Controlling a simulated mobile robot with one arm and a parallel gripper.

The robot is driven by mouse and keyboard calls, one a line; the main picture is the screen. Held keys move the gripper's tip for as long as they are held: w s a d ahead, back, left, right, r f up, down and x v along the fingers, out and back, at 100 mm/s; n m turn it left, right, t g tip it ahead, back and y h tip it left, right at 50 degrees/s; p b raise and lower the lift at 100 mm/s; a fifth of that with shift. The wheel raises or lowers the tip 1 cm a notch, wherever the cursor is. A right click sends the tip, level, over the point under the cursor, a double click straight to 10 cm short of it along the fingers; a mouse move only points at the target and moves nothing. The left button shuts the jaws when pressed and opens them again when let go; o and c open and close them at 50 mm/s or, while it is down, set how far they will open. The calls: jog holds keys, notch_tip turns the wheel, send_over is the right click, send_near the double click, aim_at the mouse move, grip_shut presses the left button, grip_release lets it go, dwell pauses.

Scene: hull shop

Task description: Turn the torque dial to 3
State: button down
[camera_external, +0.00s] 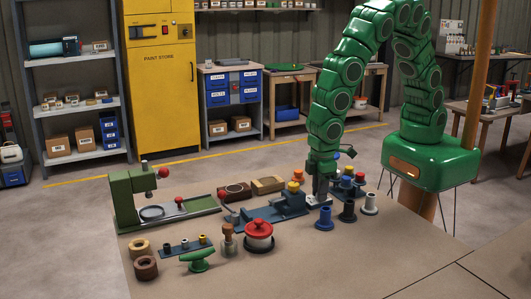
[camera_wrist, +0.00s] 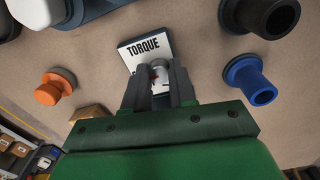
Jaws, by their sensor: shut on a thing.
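The torque dial's plate (camera_wrist: 135,52) lies on the bench and shows the word TORQUE in the wrist view. Its white face also shows in the external view (camera_external: 317,201), under my gripper. My gripper (camera_wrist: 160,76) points down over the plate and is shut on the dial's grey knob (camera_wrist: 159,65). A small red mark shows beside the knob. The fingers cover much of the scale, so I cannot read the numbers or the setting.
A blue flanged bushing (camera_wrist: 250,84), a black one (camera_wrist: 264,14) and an orange one (camera_wrist: 54,92) stand around the plate. A blue fixture (camera_external: 270,216), a red-lidded pot (camera_external: 259,235) and a green press (camera_external: 124,202) stand left. The bench's front right is clear.

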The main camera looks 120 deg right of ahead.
dwell(0.3)
jog(key=c, duration=0.9)
grip_release()
jog(key=shift+r, duration=0.15)
jog(key=shift+r, duration=3.75)
